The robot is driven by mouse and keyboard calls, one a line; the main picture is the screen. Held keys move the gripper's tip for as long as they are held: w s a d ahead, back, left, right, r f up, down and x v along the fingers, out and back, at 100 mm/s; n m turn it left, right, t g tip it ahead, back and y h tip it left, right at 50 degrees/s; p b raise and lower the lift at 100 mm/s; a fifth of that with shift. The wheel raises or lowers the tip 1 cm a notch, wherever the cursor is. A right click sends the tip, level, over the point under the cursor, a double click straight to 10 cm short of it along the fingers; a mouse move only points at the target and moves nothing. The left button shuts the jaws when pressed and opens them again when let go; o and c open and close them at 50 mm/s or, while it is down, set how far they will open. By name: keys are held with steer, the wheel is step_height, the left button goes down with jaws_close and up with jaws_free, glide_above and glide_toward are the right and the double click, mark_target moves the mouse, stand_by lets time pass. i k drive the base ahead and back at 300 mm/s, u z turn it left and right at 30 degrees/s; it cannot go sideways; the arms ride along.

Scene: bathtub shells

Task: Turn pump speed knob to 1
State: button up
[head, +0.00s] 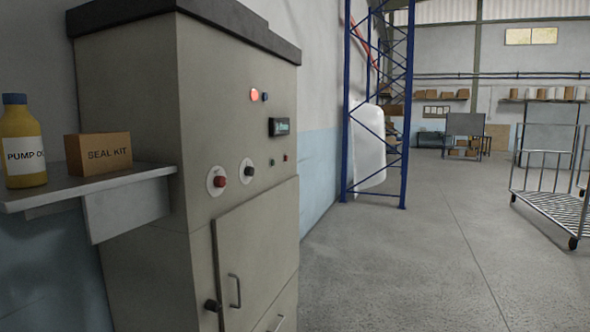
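A grey-beige control cabinet (140,110) with a dark top stands at the left of the head view. Its front panel carries two round controls on pale discs: a red one (219,181) and a dark one (249,171). I cannot tell which of them is the pump speed knob, and no scale marks or pointer can be read. Above them are a lit red lamp (254,95), a small blue lamp (265,97) and a small dark display (279,127) with unreadable text. My gripper is not in view.
A shelf (130,181) on the cabinet's left holds a yellow bottle (24,165) and a "SEAL KIT" box (98,153). A cabinet door with a handle (235,291) is below the panel. A blue rack frame (403,150) and wire cart (550,196) stand beyond. The floor (420,270) between is clear.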

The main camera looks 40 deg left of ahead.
mark_target(249, 171)
steer(key=u, duration=0.25)
steer(key=i, duration=0.85)
steer(key=u, duration=1.05)
steer(key=i, duration=0.55)
steer(key=u, duration=0.55)
